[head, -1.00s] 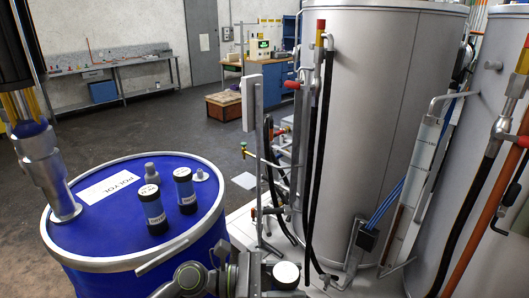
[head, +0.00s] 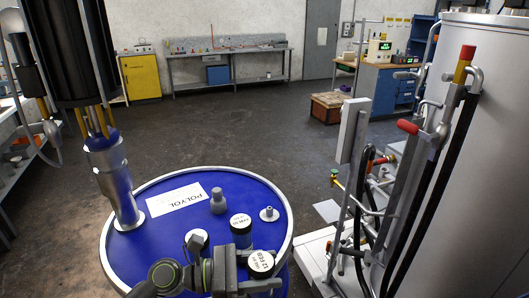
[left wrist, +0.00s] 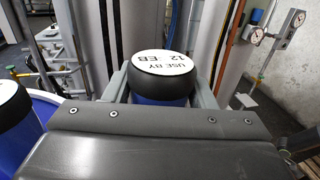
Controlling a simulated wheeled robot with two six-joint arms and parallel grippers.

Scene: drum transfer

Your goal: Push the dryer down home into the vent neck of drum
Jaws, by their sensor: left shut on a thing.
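The blue drum (head: 175,243) stands at the lower middle of the head view, with a POLYOL label on its lid. A small silver neck (head: 268,213) rises near the lid's right side. My left gripper (head: 262,284) is shut on a dryer (head: 261,262), a black-capped cylinder with a white use-by label. In the left wrist view the held dryer (left wrist: 163,68) sits upright between the fingers, its blue body showing below the cap. Its lower end is hidden. Another black-capped dryer (head: 241,227) stands on the lid behind the held one. My right gripper is out of view.
A grey fitting (head: 217,203) stands on the lid. A silver tube (head: 113,180) with a black head rises from the lid's left side. Tall tank pipework with hoses (head: 415,175) is at the right. The floor behind the drum is clear.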

